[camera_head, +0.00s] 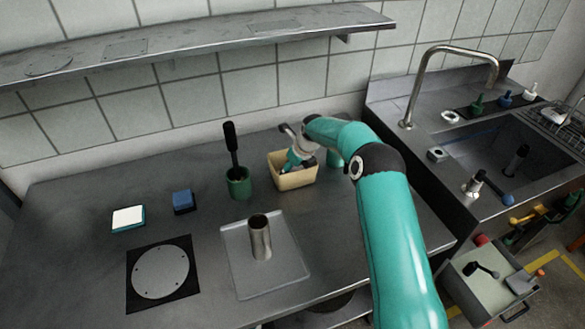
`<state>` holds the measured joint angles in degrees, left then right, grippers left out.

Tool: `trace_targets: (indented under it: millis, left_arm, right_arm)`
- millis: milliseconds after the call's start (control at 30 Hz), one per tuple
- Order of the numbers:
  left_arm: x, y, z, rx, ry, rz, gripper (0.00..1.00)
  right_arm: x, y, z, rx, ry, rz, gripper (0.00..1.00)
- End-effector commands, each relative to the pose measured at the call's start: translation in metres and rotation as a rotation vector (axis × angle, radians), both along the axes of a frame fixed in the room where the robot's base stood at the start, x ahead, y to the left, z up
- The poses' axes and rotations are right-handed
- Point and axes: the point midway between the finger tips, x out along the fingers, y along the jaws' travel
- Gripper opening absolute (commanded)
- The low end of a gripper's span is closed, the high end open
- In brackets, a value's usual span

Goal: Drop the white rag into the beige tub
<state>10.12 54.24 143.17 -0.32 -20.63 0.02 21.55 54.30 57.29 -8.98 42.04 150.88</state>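The beige tub (279,183) stands on the grey metal table, near the wall. My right arm reaches in from the front right, and my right gripper (298,158) is at the tub, with its lower part over or inside the opening. The gripper is small here and partly covered by its own arm, so I cannot tell whether its fingers are open or shut. I cannot clearly make out a white rag in or around the gripper; the tub's inside is mostly hidden. My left gripper is not in view.
A green holder (239,187) with a black-handled brush stands left of the tub. A metal cylinder (260,238) stands on a flat tray (282,276). A blue sponge (184,201) and a white-topped block (128,218) lie left. A sink (515,150) is right; a shelf (190,42) hangs above.

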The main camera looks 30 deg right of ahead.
Motion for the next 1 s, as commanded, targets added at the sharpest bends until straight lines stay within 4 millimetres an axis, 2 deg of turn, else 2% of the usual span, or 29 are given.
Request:
trace_targets:
  millis: [33, 133, 567, 667, 767, 1000]
  left_arm:
    - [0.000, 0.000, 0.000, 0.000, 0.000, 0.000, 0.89]
    - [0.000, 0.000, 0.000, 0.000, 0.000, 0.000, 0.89]
    - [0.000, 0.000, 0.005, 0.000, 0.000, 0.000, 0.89]
    - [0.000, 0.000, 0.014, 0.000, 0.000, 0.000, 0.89]
    - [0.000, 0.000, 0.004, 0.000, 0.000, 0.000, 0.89]
    - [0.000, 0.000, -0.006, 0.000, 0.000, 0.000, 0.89]
  right_arm:
    - [0.000, 0.000, 0.000, 0.000, 0.000, 0.000, 0.74]
    - [0.000, 0.000, 0.000, 0.000, 0.000, 0.000, 0.91]
    - [0.001, 0.001, 0.006, 0.000, -0.001, 0.001, 0.91]
    - [0.001, 0.001, 0.018, 0.000, -0.002, 0.001, 0.91]
    - [-0.004, -0.001, 0.028, -0.002, -0.004, 0.001, 0.91]
    - [-0.024, -0.004, 0.075, -0.001, -0.005, 0.000, 0.91]
